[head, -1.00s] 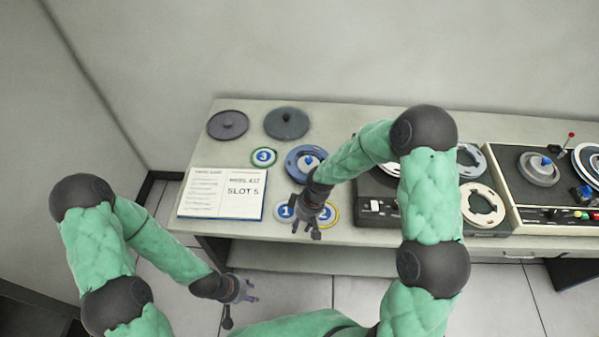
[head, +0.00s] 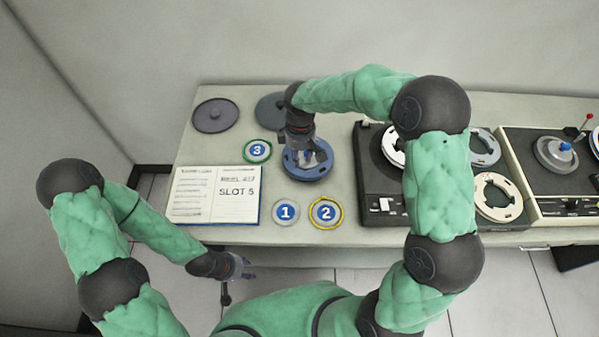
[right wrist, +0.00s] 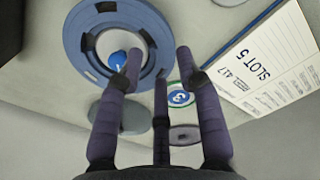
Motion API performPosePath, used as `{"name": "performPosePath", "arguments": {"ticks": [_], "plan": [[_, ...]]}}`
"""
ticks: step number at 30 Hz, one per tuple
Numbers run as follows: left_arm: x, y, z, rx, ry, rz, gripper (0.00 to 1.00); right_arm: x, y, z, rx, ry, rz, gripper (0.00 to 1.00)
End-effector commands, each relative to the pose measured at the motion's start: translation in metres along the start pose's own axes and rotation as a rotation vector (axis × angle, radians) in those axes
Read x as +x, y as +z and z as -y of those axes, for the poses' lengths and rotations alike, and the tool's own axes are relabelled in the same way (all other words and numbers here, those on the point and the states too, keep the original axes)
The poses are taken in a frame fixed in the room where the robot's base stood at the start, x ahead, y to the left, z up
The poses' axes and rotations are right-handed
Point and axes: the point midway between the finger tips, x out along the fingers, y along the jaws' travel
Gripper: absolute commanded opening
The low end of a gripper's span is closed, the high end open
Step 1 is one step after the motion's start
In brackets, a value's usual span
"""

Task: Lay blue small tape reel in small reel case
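The blue reel (head: 307,172), a notched ring with a blue knob in its pale middle, lies flat on the table. It fills the upper left of the right wrist view (right wrist: 77,42). My right gripper (head: 303,154) is over the reel, its three fingers spread and empty; I cannot tell if they touch it. Two round dark grey pieces, like cases or lids, lie at the back left: one (head: 215,115) in plain view, the other (head: 268,108) partly hidden by my right wrist. I cannot tell which is the small reel case. My left gripper (head: 246,268) hangs open and empty before the table.
Numbered discs 1 (head: 285,212), 2 (head: 326,213) and 3 (head: 257,150) lie around the reel. An open booklet reading SLOT 5 (head: 238,205) lies at left. A tape deck (head: 372,205) with reels stands to the right, another machine (head: 520,180) beyond it.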

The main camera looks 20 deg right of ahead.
Motion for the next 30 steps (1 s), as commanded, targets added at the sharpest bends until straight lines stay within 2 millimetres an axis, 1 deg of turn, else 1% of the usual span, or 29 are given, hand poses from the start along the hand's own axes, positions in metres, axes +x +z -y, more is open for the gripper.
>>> {"name": "performPosePath", "arguments": {"ticks": [1,13,21,30], "plan": [[0.006,-0.001,0.002,0.000,0.000,-0.001,0.40,0.008,0.000,0.000,0.000,-0.001,0.001,0.36],[0.036,-0.002,0.013,0.000,0.000,-0.001,0.40,0.049,0.000,0.001,0.000,-0.002,0.001,0.36],[0.046,-0.002,0.017,0.000,0.000,-0.001,0.40,0.073,0.000,0.001,0.000,-0.002,0.001,0.36],[0.050,-0.002,0.018,0.000,0.000,-0.001,0.40,0.085,0.001,0.002,-0.001,-0.006,0.004,0.36]]}}
